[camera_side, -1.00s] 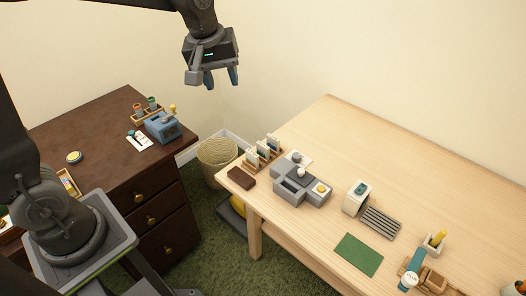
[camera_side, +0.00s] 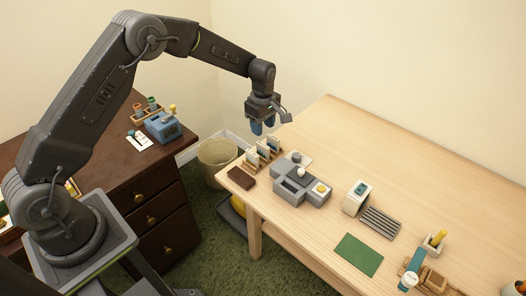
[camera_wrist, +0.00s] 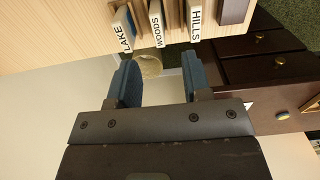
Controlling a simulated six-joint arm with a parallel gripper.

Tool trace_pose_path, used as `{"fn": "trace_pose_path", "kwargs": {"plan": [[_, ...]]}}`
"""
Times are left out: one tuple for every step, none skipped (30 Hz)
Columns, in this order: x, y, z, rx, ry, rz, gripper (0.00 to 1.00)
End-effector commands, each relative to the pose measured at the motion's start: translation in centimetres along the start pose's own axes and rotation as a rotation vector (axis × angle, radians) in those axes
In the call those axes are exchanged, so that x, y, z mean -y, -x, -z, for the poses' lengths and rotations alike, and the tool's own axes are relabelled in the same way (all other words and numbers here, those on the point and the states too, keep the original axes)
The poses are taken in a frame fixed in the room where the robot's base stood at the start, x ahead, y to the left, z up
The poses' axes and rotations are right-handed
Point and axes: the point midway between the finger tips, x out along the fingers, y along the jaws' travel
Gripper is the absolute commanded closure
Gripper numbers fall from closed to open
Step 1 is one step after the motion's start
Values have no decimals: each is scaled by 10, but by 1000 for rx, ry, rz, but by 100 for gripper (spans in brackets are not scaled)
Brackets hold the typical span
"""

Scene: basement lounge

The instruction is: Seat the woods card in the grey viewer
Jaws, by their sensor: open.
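The woods card (camera_wrist: 156,22) shows its WOODS label in the wrist view, between the LAKE card (camera_wrist: 123,28) and the HILLS card (camera_wrist: 194,20). The three cards stand upright in a wooden rack (camera_side: 250,169) at the table's far left corner. The woods card looks like the middle one (camera_side: 263,150) in the side view. My gripper (camera_side: 262,128) is open and empty just above the rack. In the wrist view its blue fingertips (camera_wrist: 157,72) lie on either side of the woods card's line, apart from it. The grey viewer (camera_side: 290,195) stands right of the rack, with a white knob and yellow button.
A dark brown block (camera_side: 241,178) lies in front of the rack. A white device (camera_side: 356,198), a slatted grey rack (camera_side: 380,222) and a green mat (camera_side: 359,254) are further right. A wicker basket (camera_side: 216,160) stands between table and dark dresser (camera_side: 110,180). The table's back right is clear.

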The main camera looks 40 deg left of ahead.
Motion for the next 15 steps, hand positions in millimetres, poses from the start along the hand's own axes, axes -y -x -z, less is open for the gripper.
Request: {"fn": "trace_pose_path", "kwargs": {"plan": [[1,-11,0,0,0,4,55],[1,-17,0,0,-1,4,55],[1,-23,0,0,-1,3,55],[0,-27,0,0,-1,3,55],[0,-30,0,0,-1,2,55],[0,-34,0,0,-1,1,55],[0,-36,0,0,-1,1,55],[0,-38,0,0,-1,1,55],[0,-39,0,0,-2,0,55],[0,-41,1,0,-2,1,55],[0,-43,1,0,-2,1,55],[0,-47,2,0,-2,2,55],[0,-50,2,0,-2,2,55],[-1,-54,3,0,-2,2,55],[-2,-61,5,0,-2,3,55]]}}
